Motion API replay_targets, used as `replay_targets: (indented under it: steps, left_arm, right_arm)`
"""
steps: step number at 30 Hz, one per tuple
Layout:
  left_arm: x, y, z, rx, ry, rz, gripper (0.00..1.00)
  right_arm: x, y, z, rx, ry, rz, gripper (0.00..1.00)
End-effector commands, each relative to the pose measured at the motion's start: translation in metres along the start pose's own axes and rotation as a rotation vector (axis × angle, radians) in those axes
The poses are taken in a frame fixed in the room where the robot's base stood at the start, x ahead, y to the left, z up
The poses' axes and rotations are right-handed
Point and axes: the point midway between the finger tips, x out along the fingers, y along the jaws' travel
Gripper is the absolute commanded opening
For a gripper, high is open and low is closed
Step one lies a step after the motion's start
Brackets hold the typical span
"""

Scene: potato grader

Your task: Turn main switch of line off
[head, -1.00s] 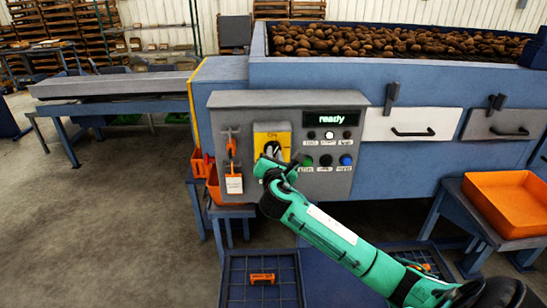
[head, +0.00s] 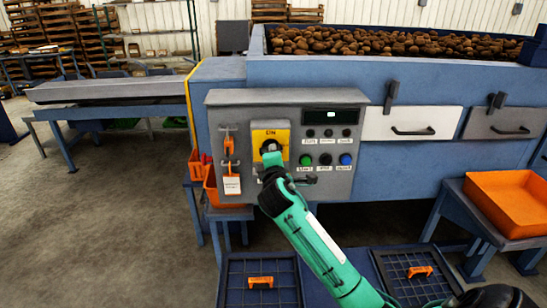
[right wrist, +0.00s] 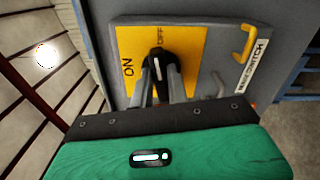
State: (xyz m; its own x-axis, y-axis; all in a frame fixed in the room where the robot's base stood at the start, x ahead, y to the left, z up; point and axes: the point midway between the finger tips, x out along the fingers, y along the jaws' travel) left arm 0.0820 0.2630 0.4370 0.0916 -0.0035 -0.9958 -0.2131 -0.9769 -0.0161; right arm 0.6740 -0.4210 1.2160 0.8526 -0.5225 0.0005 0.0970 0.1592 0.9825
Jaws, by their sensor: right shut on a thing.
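The main switch is a black knob (right wrist: 158,66) on a yellow plate (head: 270,132) on the left part of the grey control panel (head: 345,183). In the right wrist view the plate (right wrist: 195,45) carries ON at the left and OFF at the top. The white mark on the knob points toward OFF. My right gripper (right wrist: 160,85) is shut on the knob, one finger on each side. In the head view my right gripper (head: 272,152) covers most of the knob. My left gripper is not in view.
A red-orange lock and tag (head: 231,184) hang left of the switch. Several buttons (head: 326,159) sit close to its right. Orange bins and a potato hopper (head: 400,72) surround the panel.

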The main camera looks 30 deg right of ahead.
Motion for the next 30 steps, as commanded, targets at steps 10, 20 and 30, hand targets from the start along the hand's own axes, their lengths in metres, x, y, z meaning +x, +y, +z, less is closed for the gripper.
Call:
replay_targets:
  steps: [10, 20, 30]
  left_arm:
    - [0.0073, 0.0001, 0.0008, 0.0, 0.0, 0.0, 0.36]
    - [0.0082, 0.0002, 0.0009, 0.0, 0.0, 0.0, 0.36]
    - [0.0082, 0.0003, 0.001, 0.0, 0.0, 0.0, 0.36]
  right_arm:
    - [-0.0003, -0.0028, -0.0008, 0.164, 0.0, -0.002, 0.0]
    - [-0.0002, -0.0025, -0.0006, 0.204, 0.0, -0.003, 0.0]
    - [-0.0002, -0.0027, -0.0007, 0.204, 0.0, -0.003, 0.26]
